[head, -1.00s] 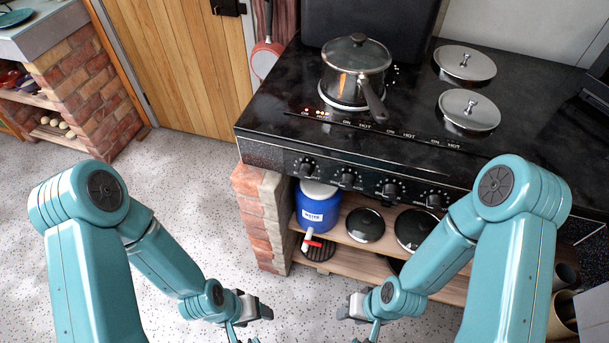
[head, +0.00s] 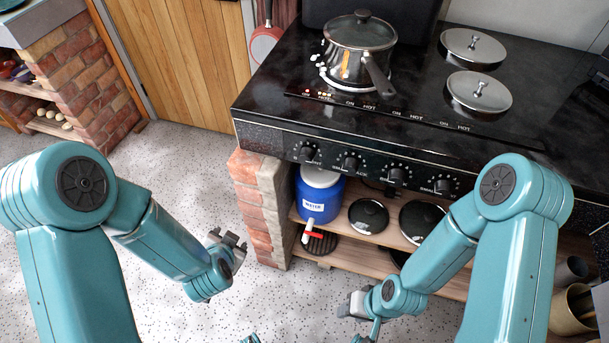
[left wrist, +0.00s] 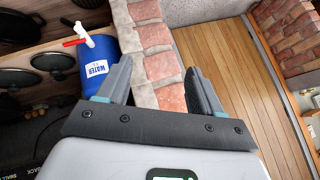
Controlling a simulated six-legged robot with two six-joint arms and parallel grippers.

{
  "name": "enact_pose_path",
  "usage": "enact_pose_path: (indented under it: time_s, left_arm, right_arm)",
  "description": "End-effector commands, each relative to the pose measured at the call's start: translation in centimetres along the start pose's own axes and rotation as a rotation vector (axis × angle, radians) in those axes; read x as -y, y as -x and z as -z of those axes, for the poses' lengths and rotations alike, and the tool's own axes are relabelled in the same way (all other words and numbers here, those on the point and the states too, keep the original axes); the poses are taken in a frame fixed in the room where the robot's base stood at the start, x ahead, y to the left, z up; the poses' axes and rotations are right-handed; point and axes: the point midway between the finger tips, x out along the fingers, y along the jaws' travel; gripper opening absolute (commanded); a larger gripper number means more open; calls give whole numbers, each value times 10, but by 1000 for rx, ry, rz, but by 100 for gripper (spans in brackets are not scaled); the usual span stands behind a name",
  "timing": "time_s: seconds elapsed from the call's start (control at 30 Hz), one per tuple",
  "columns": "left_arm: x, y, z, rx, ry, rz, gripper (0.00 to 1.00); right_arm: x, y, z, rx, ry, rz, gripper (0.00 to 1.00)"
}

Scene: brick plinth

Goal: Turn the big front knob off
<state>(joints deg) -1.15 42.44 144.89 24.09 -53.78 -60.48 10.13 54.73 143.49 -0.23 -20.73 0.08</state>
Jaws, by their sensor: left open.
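Several black knobs with white markings line the stove's front panel; the leftmost knob (head: 306,153), the second (head: 350,162), the third (head: 396,174) and the rightmost (head: 443,185) look alike in size. Which is the big one and how each is turned are too small to tell. In the left wrist view my left gripper (left wrist: 157,70) is open and empty, its fingers pointing toward the brick plinth (left wrist: 157,60). In the head view my left wrist is left of the plinth and below the knobs.
A lidded pot (head: 359,50) stands on the black stove (head: 290,110), its handle toward the front. Small red and yellow lights glow near the left front. A blue water container (head: 319,195) and black lids (head: 368,216) sit on the shelf below. The speckled floor at left is clear.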

Motion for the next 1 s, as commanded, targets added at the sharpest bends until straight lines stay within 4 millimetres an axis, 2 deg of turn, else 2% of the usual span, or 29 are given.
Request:
enact_pose_path:
  time_s: [0.03,0.13,0.23,0.4,0.5,0.63,0.77,0.93,1.0]
  left_arm:
    - [0,-12,10,-64,-66,72,66]
    - [6,-7,44,-179,-178,218,66]
    - [0,9,75,-309,-244,349,66]
    - [-37,49,110,-551,-225,427,66]
    - [-64,72,122,-676,-219,408,66]
    - [-86,91,129,-770,-223,383,66]
    - [-94,97,135,-793,-234,371,66]
    - [-87,90,152,-787,-237,371,66]
    - [-85,78,158,-787,-234,370,66]
  right_arm:
    - [-12,-32,1,-1,-1,0,43]
    - [-25,-68,2,-2,-2,0,43]
    - [-41,-110,3,-3,-3,0,43]
    - [-64,-174,5,-5,-5,-1,43]
    - [-73,-199,6,-6,-6,-1,43]
    - [-79,-214,7,-7,-6,-1,43]
    - [-78,-212,7,-7,-6,-1,43]
    - [-69,-190,4,-2,1,0,43]
    - [-66,-186,3,1,5,1,43]
